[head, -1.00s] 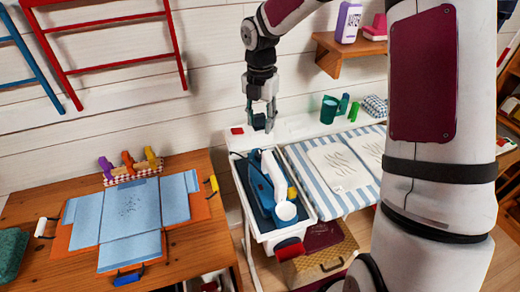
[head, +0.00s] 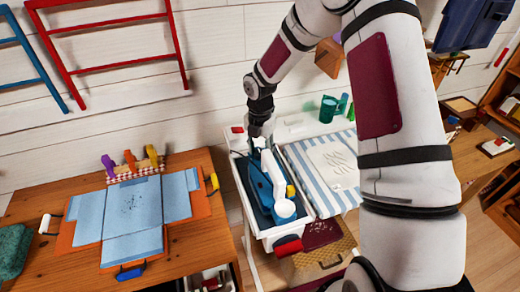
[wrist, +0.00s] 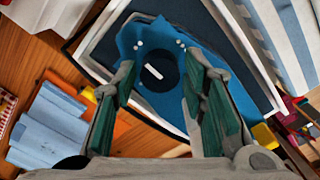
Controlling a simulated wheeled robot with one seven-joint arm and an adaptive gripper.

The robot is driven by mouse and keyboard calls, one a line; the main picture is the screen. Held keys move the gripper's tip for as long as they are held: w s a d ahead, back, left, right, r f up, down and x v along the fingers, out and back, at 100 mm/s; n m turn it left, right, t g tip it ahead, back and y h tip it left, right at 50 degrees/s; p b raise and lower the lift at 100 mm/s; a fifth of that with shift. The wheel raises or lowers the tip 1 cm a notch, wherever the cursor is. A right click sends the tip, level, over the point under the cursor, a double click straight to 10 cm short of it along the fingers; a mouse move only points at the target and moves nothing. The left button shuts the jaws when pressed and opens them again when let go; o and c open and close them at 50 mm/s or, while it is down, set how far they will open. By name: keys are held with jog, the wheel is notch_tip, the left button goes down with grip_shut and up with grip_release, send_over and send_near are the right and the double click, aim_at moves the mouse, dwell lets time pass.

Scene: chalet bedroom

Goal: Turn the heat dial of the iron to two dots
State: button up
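The iron (head: 262,187), blue with a white handle, lies in a white-rimmed tray at the left end of the ironing board. In the wrist view its blue body (wrist: 165,103) carries a dark round heat dial (wrist: 154,82) with a short white bar slanting from upper left to lower right. Small white dots sit beyond the dial's upper left and upper right; their exact grouping is hard to tell. My gripper (wrist: 158,88) is open, its green-padded fingers either side of the dial with gaps between. In the head view my gripper (head: 262,134) is over the iron's far end.
The striped ironing board (head: 312,182) lies right of the tray (head: 297,221), with a folded white cloth (head: 332,163) on it. Green cups (head: 329,108) stand behind. A wooden table (head: 35,205) with a blue folded garment (head: 133,212) is at left.

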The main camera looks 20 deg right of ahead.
jog(key=c, duration=0.9)
jog(key=shift+m, duration=0.3)
